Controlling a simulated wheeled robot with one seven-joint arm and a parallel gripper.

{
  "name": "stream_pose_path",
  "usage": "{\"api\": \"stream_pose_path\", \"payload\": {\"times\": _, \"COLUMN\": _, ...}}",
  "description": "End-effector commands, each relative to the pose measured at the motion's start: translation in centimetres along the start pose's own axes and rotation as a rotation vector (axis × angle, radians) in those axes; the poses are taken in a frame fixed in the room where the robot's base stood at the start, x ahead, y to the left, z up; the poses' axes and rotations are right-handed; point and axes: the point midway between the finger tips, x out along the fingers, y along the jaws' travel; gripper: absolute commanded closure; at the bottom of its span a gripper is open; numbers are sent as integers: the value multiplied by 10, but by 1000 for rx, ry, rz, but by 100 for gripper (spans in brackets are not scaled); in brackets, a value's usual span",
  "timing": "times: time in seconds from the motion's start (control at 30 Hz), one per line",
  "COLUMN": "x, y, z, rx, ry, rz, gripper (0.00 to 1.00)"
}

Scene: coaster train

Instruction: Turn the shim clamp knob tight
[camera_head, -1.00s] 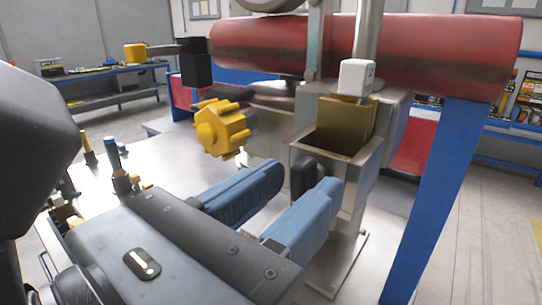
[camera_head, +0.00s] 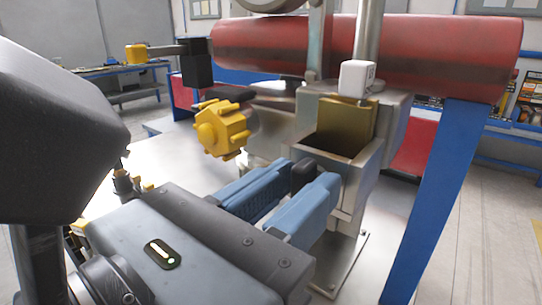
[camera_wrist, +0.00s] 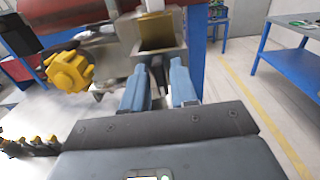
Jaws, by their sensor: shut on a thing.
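A small black knob (camera_head: 302,172) sits on the front of the metal shim holder (camera_head: 345,185), below its open-topped pocket with a brass-coloured plate (camera_head: 340,127) in it. My gripper (camera_head: 305,179) has its two blue fingers on either side of the knob and is shut on it. The fingers hide part of the knob. In the wrist view my gripper (camera_wrist: 159,75) points at the holder (camera_wrist: 160,56), and the knob's edges are hard to make out between the fingertips.
A yellow lobed handwheel (camera_head: 221,128) stands close to the left of my fingers. A red tube (camera_head: 430,50) crosses above, and a blue post (camera_head: 432,195) stands to the right. A white block (camera_head: 356,77) hangs over the pocket. The pale tabletop (camera_head: 125,215) is partly clear at left.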

Motion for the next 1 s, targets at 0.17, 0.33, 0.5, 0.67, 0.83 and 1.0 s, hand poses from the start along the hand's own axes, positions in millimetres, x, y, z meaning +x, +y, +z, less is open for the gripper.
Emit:
{"api": "stream_pose_path", "payload": {"times": 0.17, "x": 0, "y": 0, "z": 0, "rx": 51, "ry": 0, "rz": -1, "gripper": 100}}
{"api": "stream_pose_path", "payload": {"times": 0.33, "x": 0, "y": -1, "z": 0, "rx": 152, "ry": 0, "rz": -2, "gripper": 100}}
{"api": "stream_pose_path", "payload": {"times": 0.5, "x": 1, "y": -2, "z": 0, "rx": 299, "ry": -1, "rz": -2, "gripper": 100}}
{"api": "stream_pose_path", "payload": {"times": 0.67, "x": 1, "y": -3, "z": 0, "rx": 452, "ry": -1, "rz": -3, "gripper": 100}}
{"api": "stream_pose_path", "payload": {"times": 0.83, "x": 1, "y": -3, "z": -1, "rx": 613, "ry": 0, "rz": -2, "gripper": 100}}
{"api": "stream_pose_path", "payload": {"times": 1.0, "x": 1, "y": -4, "z": -2, "rx": 775, "ry": 0, "rz": -3, "gripper": 100}}
